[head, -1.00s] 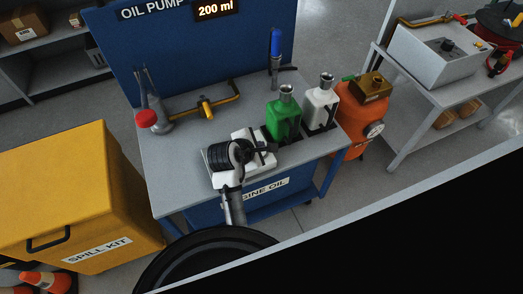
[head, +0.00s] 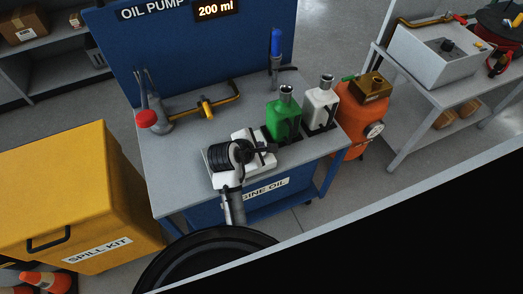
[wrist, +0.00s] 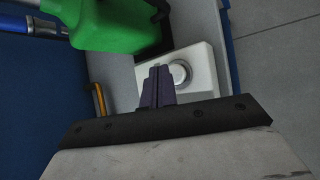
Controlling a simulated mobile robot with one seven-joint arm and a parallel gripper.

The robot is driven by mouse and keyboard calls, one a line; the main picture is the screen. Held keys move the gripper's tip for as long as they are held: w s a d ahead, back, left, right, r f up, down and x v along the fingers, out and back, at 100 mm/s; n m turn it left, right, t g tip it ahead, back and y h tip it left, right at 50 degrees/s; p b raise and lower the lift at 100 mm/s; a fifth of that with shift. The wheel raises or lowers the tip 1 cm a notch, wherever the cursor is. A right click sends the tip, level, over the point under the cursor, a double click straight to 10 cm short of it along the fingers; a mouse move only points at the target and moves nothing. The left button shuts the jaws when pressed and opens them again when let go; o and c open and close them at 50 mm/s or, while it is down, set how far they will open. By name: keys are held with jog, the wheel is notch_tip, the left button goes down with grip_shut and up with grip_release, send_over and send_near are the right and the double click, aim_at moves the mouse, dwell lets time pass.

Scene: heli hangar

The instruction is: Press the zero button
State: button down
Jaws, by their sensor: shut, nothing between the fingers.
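In the wrist view, a white box (wrist: 205,65) carries a round silver-rimmed button (wrist: 180,72). My gripper (wrist: 157,70) is shut and empty. Its dark purple fingertips are over the box, just left of the button in that view. I cannot tell whether they touch the box. In the head view my arm and gripper (head: 266,148) are over the near part of the grey bench, left of the green jug, and they hide most of the box and the button.
The green jug (head: 283,118) stands close to my gripper, with a white jug (head: 320,106) to its right. A red-capped grey fitting (head: 147,118) and a yellow-handled bar (head: 208,107) are on the bench's left. An orange tank (head: 355,118) stands to the right.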

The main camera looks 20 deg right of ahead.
jog(key=shift+f, duration=0.1)
jog(key=shift+f, duration=0.25)
jog(key=shift+f+p, duration=0.3)
jog(key=shift+f, duration=0.15)
dwell(0.7)
jog(key=shift+r, duration=0.1)
jog(key=shift+r+p, duration=0.8)
jog(key=shift+p, duration=0.55)
notch_tip(320, 180, up, 5)
jog(key=p, duration=0.6)
